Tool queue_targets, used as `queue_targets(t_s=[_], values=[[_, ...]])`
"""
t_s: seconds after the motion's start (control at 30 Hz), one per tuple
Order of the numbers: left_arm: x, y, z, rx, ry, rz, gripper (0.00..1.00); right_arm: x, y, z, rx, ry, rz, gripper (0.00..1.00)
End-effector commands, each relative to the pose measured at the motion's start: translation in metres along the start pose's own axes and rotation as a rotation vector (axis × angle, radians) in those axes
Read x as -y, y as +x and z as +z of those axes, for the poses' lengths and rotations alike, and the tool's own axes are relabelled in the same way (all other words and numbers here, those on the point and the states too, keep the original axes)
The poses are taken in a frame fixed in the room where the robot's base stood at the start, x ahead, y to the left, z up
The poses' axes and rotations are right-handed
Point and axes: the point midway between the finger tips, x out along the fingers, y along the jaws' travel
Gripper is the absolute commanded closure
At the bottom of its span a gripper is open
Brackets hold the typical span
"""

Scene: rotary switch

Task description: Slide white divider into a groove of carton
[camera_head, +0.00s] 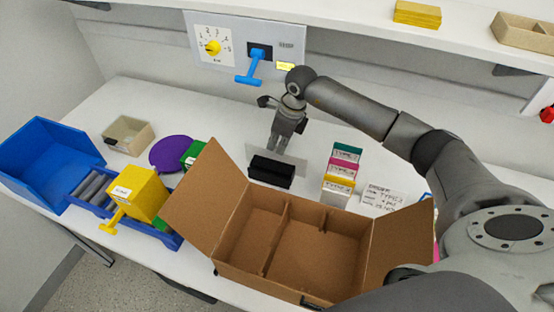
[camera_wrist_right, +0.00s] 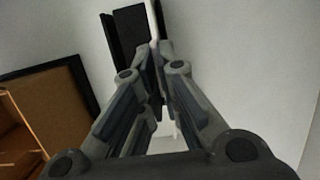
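The white divider (camera_head: 285,160) is a thin pale panel standing upright at a black holder (camera_head: 271,171) behind the carton. My right gripper (camera_head: 277,143) is above it, fingers pointing down. In the right wrist view the divider (camera_wrist_right: 155,20) is a thin edge between the fingertips (camera_wrist_right: 155,62), which look closed on it; contact is hard to make out. The black holder (camera_wrist_right: 125,35) is just beyond them. The open brown carton (camera_head: 230,255) stands at the front with flaps spread. A brown inner strip (camera_head: 276,235) divides its inside. My left gripper is not in view.
A blue bin (camera_head: 45,155), a yellow box (camera_head: 140,190) and a purple disc (camera_head: 172,153) are left of the carton. A stack of coloured boxes (camera_head: 342,170) stands right of the holder. A switch panel with a blue handle (camera_head: 252,68) is on the wall.

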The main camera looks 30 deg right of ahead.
Motion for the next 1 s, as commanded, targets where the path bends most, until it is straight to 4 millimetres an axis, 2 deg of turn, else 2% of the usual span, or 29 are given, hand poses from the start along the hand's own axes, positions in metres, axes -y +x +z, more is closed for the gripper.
queue_targets(t_s=[0.17, 1.0], values=[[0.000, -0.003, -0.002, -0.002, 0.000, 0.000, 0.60, 0.000, -0.004, 0.001, 0.000, 0.000, 0.000, 1.00], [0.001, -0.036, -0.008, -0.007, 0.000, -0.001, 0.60, 0.000, -0.061, 0.015, 0.001, 0.000, 0.000, 1.00]])
